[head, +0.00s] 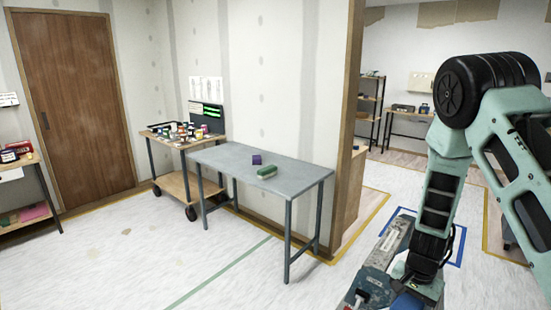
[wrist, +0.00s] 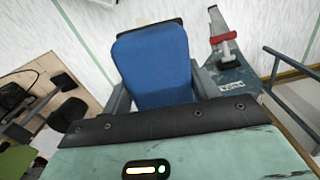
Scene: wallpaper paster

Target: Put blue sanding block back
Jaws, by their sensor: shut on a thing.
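A blue block (wrist: 152,62), the sanding block by its color, is held in my gripper (wrist: 162,85) in the wrist view. One finger shows on each side of it, and the gripper is shut on it. Its lower end is hidden behind the dark edge of my gripper. In the head view my arm reaches down at the right; I cannot make out the blue block or the fingers there. A purple block (head: 256,159) and a green block (head: 267,172) lie on the grey table (head: 222,163) in the head view.
A wheeled cart (head: 175,187) with several jars and a screen stands left of the table. A low shelf (head: 27,217) is at the far left. A wooden post (head: 349,120) stands right of the table. The floor before the table is clear.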

